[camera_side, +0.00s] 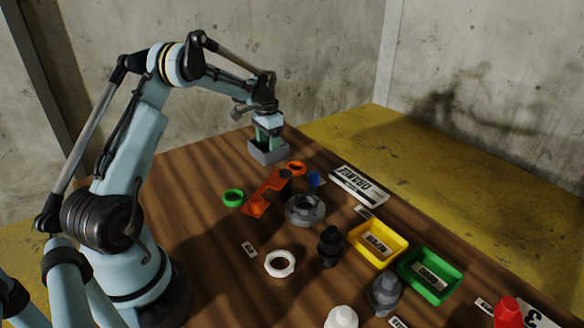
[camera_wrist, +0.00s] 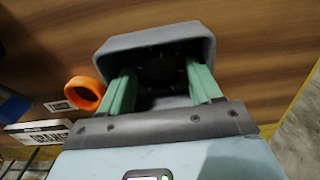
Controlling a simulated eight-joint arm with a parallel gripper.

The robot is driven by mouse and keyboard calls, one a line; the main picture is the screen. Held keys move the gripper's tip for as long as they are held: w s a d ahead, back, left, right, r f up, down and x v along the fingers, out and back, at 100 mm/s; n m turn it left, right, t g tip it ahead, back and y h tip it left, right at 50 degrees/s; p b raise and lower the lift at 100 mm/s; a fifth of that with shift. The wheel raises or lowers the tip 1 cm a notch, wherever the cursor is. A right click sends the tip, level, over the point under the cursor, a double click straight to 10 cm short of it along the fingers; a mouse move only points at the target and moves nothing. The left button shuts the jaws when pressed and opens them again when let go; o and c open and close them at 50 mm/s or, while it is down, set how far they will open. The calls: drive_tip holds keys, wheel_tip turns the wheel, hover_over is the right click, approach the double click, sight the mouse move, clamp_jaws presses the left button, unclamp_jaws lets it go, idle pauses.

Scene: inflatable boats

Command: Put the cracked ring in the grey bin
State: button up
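The grey bin (camera_side: 268,156) stands at the far end of the wooden table, and its wall (camera_wrist: 155,39) fills the upper middle of the wrist view. My gripper (camera_side: 268,137) is over the bin, pointing down, with its green fingers at or inside the rim. In the wrist view my gripper's fingers (camera_wrist: 163,88) are spread wide apart. A dark, roundish shape with small pale specks (camera_wrist: 163,68) shows between them inside the bin; I cannot tell whether it is a ring. No crack is visible on any ring at this size.
An orange ring (camera_side: 297,168), also in the wrist view (camera_wrist: 85,93), lies beside the bin. Green (camera_side: 225,198) and white rings (camera_side: 269,268) lie nearer. A grey round part (camera_side: 305,220), a black piece (camera_side: 330,246), yellow (camera_side: 363,258) and green trays (camera_side: 412,281) occupy the middle and right.

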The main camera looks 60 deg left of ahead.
drive_tip(key=shift+r, duration=0.1)
wheel_tip(320, 180, up, 11)
drive_tip(key=d+r+t, duration=0.2)
drive_tip(key=d+r, duration=0.4)
drive_tip(key=d, duration=0.3)
drive_tip(key=s+d+f+t, duration=0.2)
drive_tip(key=s+d, duration=0.5)
drive_tip(key=d, duration=0.3)
drive_tip(key=s+d+f+t, duration=0.2)
drive_tip(key=s+d+t, duration=0.1)
drive_tip(key=s+d, duration=0.4)
drive_tip(key=d, duration=0.3)
